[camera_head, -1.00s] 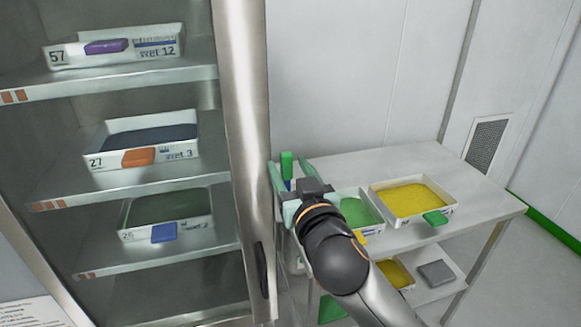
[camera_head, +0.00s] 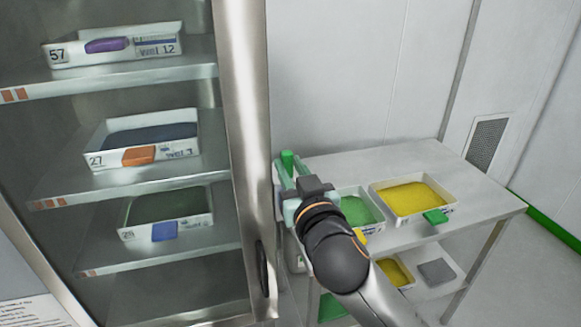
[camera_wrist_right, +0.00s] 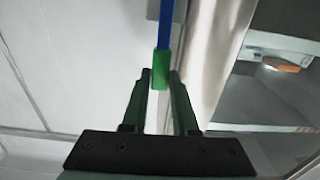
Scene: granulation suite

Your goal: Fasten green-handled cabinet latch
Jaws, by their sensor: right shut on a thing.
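The latch's green handle (camera_head: 288,163) stands beside the right edge of the cabinet's metal door frame (camera_head: 246,120). My right gripper (camera_head: 287,168) is shut on the handle, with one pale green finger on each side of it. In the right wrist view the green handle (camera_wrist_right: 160,72) sits between the fingertips of my gripper (camera_wrist_right: 160,80), and a blue bar (camera_wrist_right: 166,25) runs from it to the top edge. Where the latch meets the cabinet is hidden behind my gripper. My left gripper is not in view.
The cabinet's shelves hold white trays with purple (camera_head: 107,45), orange (camera_head: 139,156) and blue (camera_head: 164,231) tags. A metal table (camera_head: 330,163) behind my right arm holds trays of green (camera_head: 358,209) and yellow material (camera_head: 412,197). A dark door handle (camera_head: 262,268) is low on the frame.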

